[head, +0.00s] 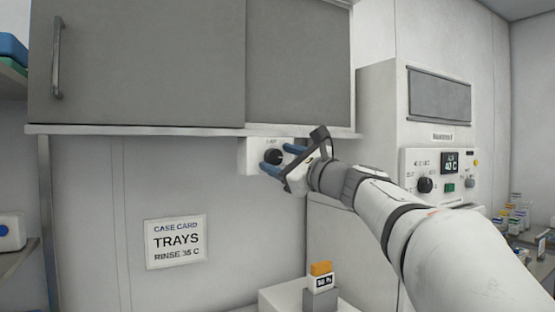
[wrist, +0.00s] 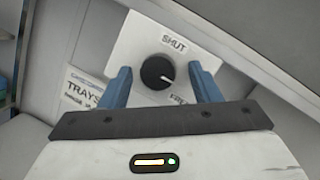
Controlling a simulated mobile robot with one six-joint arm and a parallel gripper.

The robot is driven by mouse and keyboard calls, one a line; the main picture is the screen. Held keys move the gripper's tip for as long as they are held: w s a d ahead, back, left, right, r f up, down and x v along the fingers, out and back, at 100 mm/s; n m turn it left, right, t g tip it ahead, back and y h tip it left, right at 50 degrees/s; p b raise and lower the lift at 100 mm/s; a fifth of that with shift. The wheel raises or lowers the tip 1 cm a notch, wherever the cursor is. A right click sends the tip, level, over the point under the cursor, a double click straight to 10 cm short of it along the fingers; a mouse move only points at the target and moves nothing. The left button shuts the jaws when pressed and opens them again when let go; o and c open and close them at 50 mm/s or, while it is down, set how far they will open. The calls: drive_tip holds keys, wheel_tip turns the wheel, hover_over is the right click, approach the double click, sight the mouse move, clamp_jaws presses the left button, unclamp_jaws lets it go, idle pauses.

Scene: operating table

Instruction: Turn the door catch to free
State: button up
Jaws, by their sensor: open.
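The door catch is a round black knob (head: 273,157) on a white plate (head: 249,158) under the wall cabinet. In the wrist view the knob (wrist: 156,71) shows a white pointer mark aimed to the lower right. The plate (wrist: 140,45) reads SHUT above the knob; a partly hidden label at its lower right looks like FREE. My gripper (head: 275,158) is open, with its blue fingers on either side of the knob. In the wrist view a gap shows between each finger of my gripper (wrist: 161,70) and the knob. I cannot tell how deep the fingertips reach.
The grey cabinet (head: 140,62) and its bottom ledge (head: 180,129) are just above the plate. A card reading TRAYS, RINSE 35 C (head: 176,241) hangs on the wall below. A control panel (head: 440,176) is at the right. An orange-topped container (head: 321,277) stands below my arm.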

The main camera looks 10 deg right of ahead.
drive_tip(key=shift+s+d+f, duration=0.1)
drive_tip(key=b+v, duration=0.1)
drive_tip(key=v, duration=0.6)
drive_tip(key=shift+s, duration=0.25)
drive_tip(key=s+a+f+n+g+h+p, duration=0.1)
drive_tip(key=s+a+f+n+g, duration=0.15)
drive_tip(key=f, duration=0.45)
drive_tip(key=s+a+f+n+g+h+p, duration=0.1)
drive_tip(key=a+f+n+g, duration=0.25)
drive_tip(key=f, duration=0.35)
drive_tip(key=s+a+f+n+g+h+p, duration=0.1)
drive_tip(key=s+a+f+n+g, duration=0.15)
drive_tip(key=f, duration=0.45)
drive_tip(key=s+d+f+n+g+h+p, duration=0.1)
drive_tip(key=s+d+f+n+g+h, duration=0.1)
drive_tip(key=s+f+n, duration=0.5)
drive_tip(key=s+d+f+n+g+h+p, duration=0.1)
drive_tip(key=s+d+f+n+g+h, duration=0.2)
drive_tip(key=s+f+n, duration=0.4)
wheel_tip(320, 180, down, 5)
drive_tip(key=s+g+h, duration=0.1)
drive_tip(key=s+h, duration=0.1)
drive_tip(key=shift+d+r+n+h+p, duration=0.2)
drive_tip(key=shift+d+n+h+p, duration=0.1)
drive_tip(key=shift+n+p, duration=0.1)
